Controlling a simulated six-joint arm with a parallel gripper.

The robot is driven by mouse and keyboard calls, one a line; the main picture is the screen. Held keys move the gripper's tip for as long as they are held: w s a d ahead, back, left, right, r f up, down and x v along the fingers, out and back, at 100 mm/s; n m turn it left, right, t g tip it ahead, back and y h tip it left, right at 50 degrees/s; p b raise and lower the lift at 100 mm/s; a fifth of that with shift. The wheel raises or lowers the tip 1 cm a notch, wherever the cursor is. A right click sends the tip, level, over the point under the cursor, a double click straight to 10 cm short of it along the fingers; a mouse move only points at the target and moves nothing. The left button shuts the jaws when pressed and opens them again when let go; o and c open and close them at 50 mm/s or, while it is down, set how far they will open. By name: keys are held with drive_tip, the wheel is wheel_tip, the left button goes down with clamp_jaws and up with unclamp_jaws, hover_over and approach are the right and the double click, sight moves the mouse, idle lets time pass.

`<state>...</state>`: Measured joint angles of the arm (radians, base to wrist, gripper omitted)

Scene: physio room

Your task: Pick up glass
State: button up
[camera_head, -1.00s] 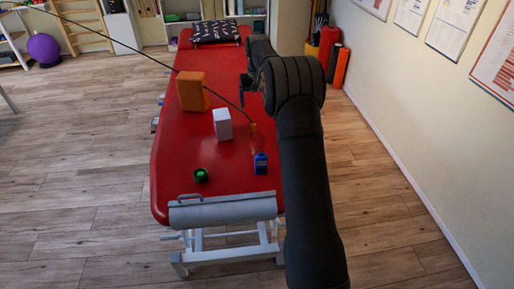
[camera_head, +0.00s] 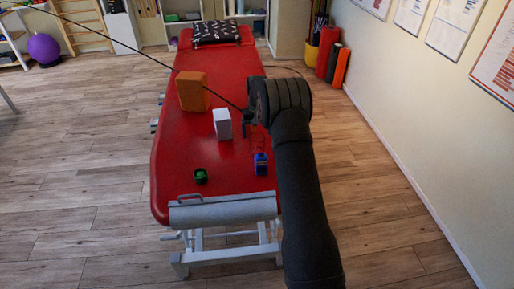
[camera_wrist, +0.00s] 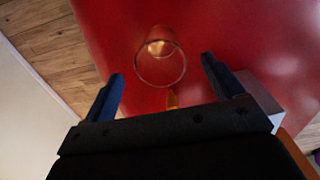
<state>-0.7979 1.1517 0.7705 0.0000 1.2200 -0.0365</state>
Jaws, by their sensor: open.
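A clear glass (camera_wrist: 160,62) stands on the red padded table in the wrist view, its round rim facing the camera. My gripper (camera_wrist: 165,83) is open, with one dark finger to the left of the glass and one to the right. The glass lies just beyond the fingertips and between their lines; nothing is held. In the head view my gripper (camera_head: 251,117) is small and dark above the table, right of the white box, and the glass is too faint there to place surely.
The red table (camera_head: 180,150) also bears a white box (camera_head: 222,124), an orange block (camera_head: 192,92), a green-topped dark container (camera_head: 200,176) and a blue bottle (camera_head: 261,164). A small yellow item (camera_wrist: 172,99) shows near the glass. A wall is at the right.

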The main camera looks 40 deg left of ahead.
sight(257, 145)
drive_tip(key=shift+w+a+f, duration=0.1)
drive_tip(key=shift+f, duration=1.6)
drive_tip(key=shift+w+a+f, duration=0.1)
drive_tip(key=shift+f, duration=1.6)
drive_tip(key=c, duration=1.3)
drive_tip(key=shift+o, duration=0.2)
drive_tip(key=shift+r, duration=0.1)
